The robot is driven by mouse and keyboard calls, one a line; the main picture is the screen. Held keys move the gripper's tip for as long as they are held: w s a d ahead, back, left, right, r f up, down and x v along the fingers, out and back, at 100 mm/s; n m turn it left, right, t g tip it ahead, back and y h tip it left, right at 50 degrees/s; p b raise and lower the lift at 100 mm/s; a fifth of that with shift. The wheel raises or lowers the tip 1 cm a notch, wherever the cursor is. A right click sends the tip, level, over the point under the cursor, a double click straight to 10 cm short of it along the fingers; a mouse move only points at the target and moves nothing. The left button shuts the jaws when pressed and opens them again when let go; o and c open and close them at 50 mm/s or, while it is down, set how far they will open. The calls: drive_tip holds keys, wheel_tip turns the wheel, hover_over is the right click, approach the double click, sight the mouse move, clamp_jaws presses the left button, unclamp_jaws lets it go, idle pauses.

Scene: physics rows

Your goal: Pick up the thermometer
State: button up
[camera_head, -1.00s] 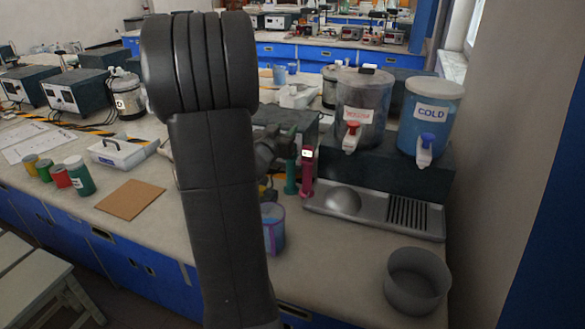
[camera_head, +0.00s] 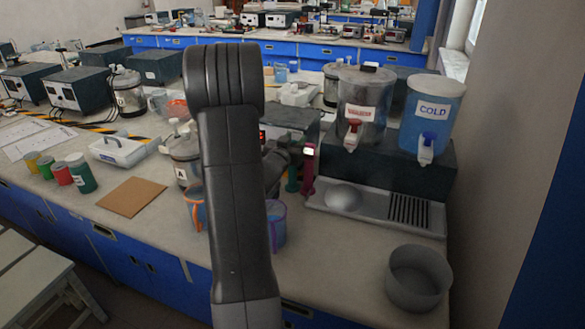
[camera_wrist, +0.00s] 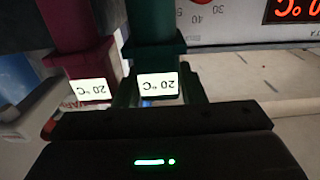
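Two upright thermometers stand on the bench. The pink-red thermometer (camera_head: 308,172) is on the right in the head view and the green thermometer (camera_head: 292,180) is just left of it, partly behind my wrist. In the wrist view the dark red thermometer (camera_wrist: 76,30) is at the left and the green thermometer (camera_wrist: 154,22) is near the middle, upside down, each with a small screen reading 20 °C. My gripper (camera_wrist: 160,122) shows as a dark bar with a green light, close to the green thermometer.
A drip tray (camera_head: 425,228) lies right of the thermometers, below a hot dispenser (camera_head: 362,95) and a COLD dispenser (camera_head: 433,110). A grey bowl (camera_head: 418,278) stands at the front right. Purple-handled and orange-handled beakers (camera_head: 276,225) (camera_head: 195,207) flank my arm.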

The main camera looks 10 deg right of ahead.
drive_tip(key=shift+w+d, duration=0.2)
drive_tip(key=shift+w, duration=0.1)
clamp_jaws()
